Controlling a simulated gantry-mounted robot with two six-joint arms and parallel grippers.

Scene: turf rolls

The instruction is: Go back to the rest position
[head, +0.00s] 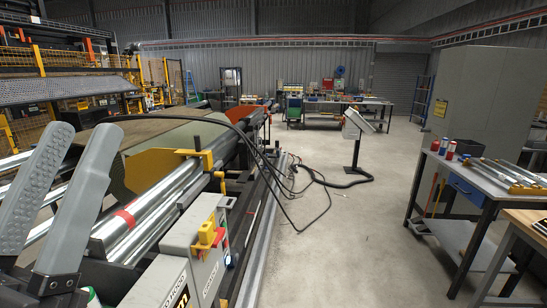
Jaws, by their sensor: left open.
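My left gripper (83,132) stands at the lower left of the head view, close to the camera. Its two ribbed grey fingers point up and are apart, with nothing between them. It is in front of the turf machine's steel rollers (145,208); whether it touches anything below cannot be told. My right gripper is not in view.
The machine has a yellow bracket (206,238) and a grey control box (190,255). Black cables (318,180) run to a console on a stand (358,125). A workbench (480,185) with tools and a grey cabinet (485,95) stand at right.

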